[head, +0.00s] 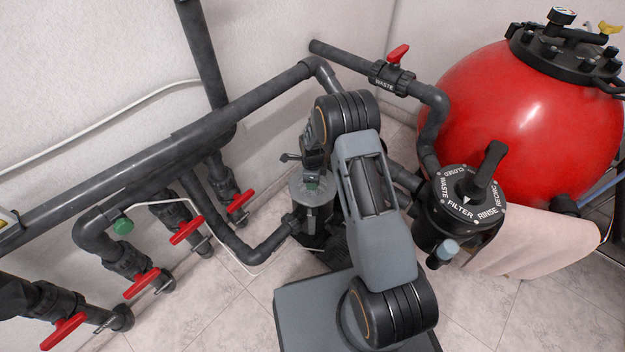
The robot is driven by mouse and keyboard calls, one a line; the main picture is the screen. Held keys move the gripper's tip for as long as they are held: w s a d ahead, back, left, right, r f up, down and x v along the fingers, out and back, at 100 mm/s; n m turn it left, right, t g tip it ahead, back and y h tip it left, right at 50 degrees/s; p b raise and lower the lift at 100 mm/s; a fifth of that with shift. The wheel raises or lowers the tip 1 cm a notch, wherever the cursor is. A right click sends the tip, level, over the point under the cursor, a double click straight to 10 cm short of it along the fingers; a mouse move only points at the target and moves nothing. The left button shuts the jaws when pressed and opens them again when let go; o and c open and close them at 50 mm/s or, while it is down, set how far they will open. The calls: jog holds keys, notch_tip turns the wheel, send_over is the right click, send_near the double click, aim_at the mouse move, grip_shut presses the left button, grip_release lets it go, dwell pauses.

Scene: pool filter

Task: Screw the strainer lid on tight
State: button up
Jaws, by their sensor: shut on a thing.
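The strainer pot (314,216) stands behind my arm, near the middle of the view, with pipes joined to it. The strainer lid (302,192) is a greyish, see-through round cover on top of the pot. My gripper (312,180) points down at the middle of the lid and is shut on it. My arm hides the right side of the pot and lid. The fingertips are small and dark, so their exact grip is hard to see. I cannot tell how tightly the lid sits.
Red-handled valves (186,230) line the pipes at left. A thick grey pipe (150,163) runs along the wall. The multiport valve (465,200) and red filter tank (535,110) stand at right. A red-handled waste valve (396,70) is behind. Tiled floor (215,310) is clear at front left.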

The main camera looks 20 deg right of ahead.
jog(key=o, duration=1.3)
jog(key=shift+o, duration=0.2)
jog(key=shift+r, duration=0.15)
jog(key=shift+r+p, duration=1.5)
jog(key=shift+r, duration=0.55)
jog(key=n, duration=0.5)
jog(key=shift+n, duration=0.4)
jog(key=n, duration=0.5)
jog(key=shift+n, duration=0.4)
